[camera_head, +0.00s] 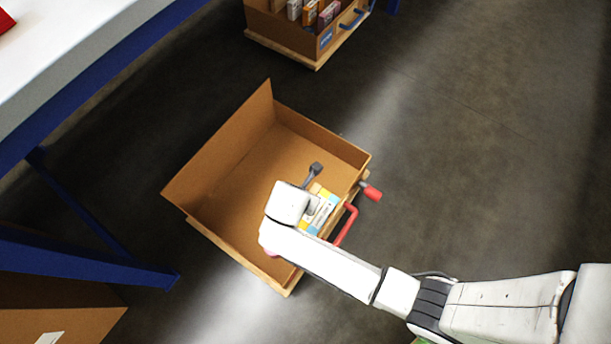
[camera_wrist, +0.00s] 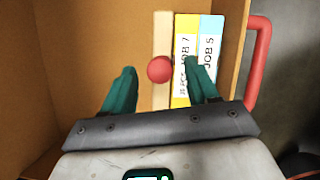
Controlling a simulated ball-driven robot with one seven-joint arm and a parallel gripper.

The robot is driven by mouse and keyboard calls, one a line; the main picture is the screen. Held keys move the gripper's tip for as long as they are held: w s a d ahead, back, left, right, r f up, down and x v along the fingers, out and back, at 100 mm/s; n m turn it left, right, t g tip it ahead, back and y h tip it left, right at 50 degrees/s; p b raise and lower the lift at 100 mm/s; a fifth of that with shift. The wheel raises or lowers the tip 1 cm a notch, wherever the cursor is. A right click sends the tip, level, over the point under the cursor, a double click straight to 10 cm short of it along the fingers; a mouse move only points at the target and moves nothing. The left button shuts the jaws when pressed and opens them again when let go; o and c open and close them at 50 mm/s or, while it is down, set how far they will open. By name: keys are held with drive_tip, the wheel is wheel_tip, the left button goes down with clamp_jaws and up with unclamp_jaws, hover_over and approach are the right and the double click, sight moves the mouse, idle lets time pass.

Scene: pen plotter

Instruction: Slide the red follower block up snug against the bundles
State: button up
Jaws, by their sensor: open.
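In the wrist view, a red ball knob (camera_wrist: 160,69) stands on a narrow tan upright strip (camera_wrist: 162,30), which looks like the follower; I see no all-red block. Right of the strip stand the bundles, a yellow-edged one (camera_wrist: 185,70) reading JOB 7 and a blue-edged one (camera_wrist: 209,60) reading JOB 5. The strip lies close along the JOB 7 side; whether they touch I cannot tell. My gripper (camera_wrist: 162,82) is open, its teal fingers left and right of the knob, the right one over the bundles. In the head view the bundles (camera_head: 322,212) show beside my arm, which hides the knob.
The bundles are in an open brown box (camera_head: 225,160) with a red side handle (camera_head: 345,225), also in the wrist view (camera_wrist: 258,65). Its left part looks empty. A second box (camera_head: 318,50) stands behind, a blue-legged white table (camera_head: 70,50) at left.

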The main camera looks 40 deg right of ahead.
drive_tip(key=shift+b+x, duration=0.4)
drive_tip(key=shift+x, duration=0.7)
drive_tip(key=shift+c, duration=0.3)
clamp_jaws()
